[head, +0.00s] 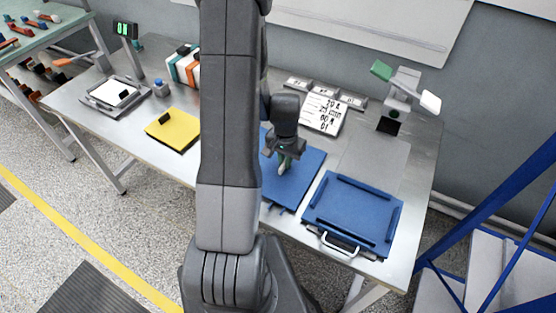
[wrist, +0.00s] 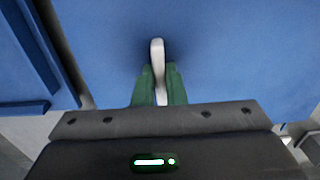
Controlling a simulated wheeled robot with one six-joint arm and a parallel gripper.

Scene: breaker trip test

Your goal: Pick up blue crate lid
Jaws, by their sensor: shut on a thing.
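The blue crate lid (head: 300,184) is a flat blue panel on the metal table, partly hidden behind my arm in the head view. In the wrist view the lid (wrist: 235,55) fills most of the picture, with a pale upright handle (wrist: 157,60) in its middle. My gripper (head: 285,165) is over the lid, and its green fingers (wrist: 160,88) are shut on the handle. I cannot tell whether the lid is raised off the table. The blue crate (head: 352,212), with raised bars along its edges and a white front handle, sits just right of the lid.
A yellow pad (head: 174,130) with a black clip lies to the left. A white card with writing (head: 323,112) and a stand with green and white paddles (head: 400,95) are behind. Blue framing (head: 500,205) stands right of the table. Bare metal shows behind the crate.

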